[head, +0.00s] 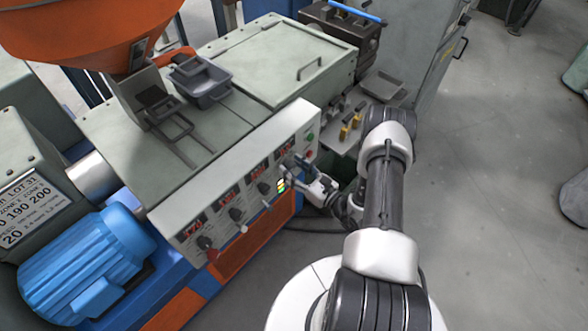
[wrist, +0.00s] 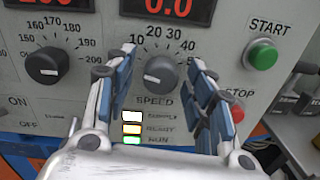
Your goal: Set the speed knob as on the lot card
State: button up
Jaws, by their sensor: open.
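The speed knob (wrist: 159,74) is a round black knob on the grey panel, above the word SPEED. A white mark on it faces the lower left, and the red display (wrist: 168,6) above reads 0.0. My gripper (wrist: 162,60) is open, with one blue-padded finger on each side of the knob; contact cannot be told. In the head view my gripper (head: 291,166) is at the right part of the panel and hides this knob. The lot card (head: 32,207) at the far left shows LOT 31, a row ending in 190 200, and 20 below; its left edge is cut off.
A temperature knob (wrist: 47,66) sits left of the fingers, its display reading 200, partly cut. The green START button (wrist: 261,54) and the red STOP button (wrist: 236,113) are to the right. Several lit lamps (wrist: 132,128) are below. Open floor (head: 500,200) lies to the right.

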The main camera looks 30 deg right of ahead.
jog(key=shift+c, duration=0.6)
jog(key=c, duration=0.9)
jog(key=shift+c, duration=0.2)
jog(key=shift+m, duration=0.3)
jog(key=m+b, duration=0.1)
jog(key=m, duration=0.9)
jog(key=shift+m+g+b, duration=0.3)
jog(key=shift+m+b, duration=0.05)
jog(key=shift+m, duration=0.05)
jog(key=o, duration=1.1)
jog(key=shift+c, duration=0.2)
